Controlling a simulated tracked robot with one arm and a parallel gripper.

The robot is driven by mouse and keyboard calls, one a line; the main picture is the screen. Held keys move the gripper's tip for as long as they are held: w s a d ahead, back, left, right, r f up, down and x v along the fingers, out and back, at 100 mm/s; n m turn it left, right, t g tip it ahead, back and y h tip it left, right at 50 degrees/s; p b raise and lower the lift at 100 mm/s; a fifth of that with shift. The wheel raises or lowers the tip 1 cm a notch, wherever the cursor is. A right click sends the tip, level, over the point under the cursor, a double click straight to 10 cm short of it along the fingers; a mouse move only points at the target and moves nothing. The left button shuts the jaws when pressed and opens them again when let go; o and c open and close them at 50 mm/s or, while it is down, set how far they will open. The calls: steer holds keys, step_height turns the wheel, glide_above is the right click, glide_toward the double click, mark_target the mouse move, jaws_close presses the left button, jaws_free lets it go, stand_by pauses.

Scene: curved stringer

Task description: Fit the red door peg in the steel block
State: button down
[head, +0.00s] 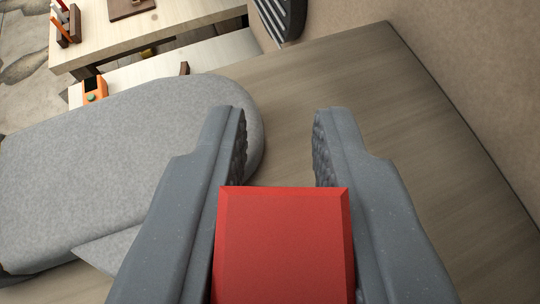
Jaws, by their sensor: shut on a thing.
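My gripper (280,152) points away from the camera, with a grey finger on each side. It is shut on a red block with bevelled edges, which I take to be the red door peg (284,245). The peg sits between the fingers, low in the picture. Its near end runs out of the bottom of the frame. The fingertips reach past the peg, with empty space between them. I cannot make out the steel block in this view.
A grey fabric-covered rounded slab (110,165) lies to the left. A wood-grain surface (400,110) stretches ahead and right, beside a beige wall (455,45). An orange device (93,90), a pale table (165,25), a reddish-brown holder (70,28) and a dark slatted object (283,17) are farther off.

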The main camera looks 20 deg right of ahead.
steer(key=shift+f+p, duration=0.45)
steer(key=shift+f, duration=1.15)
steer(key=shift+f, duration=0.1)
steer(key=c, duration=1.3)
jaws_free()
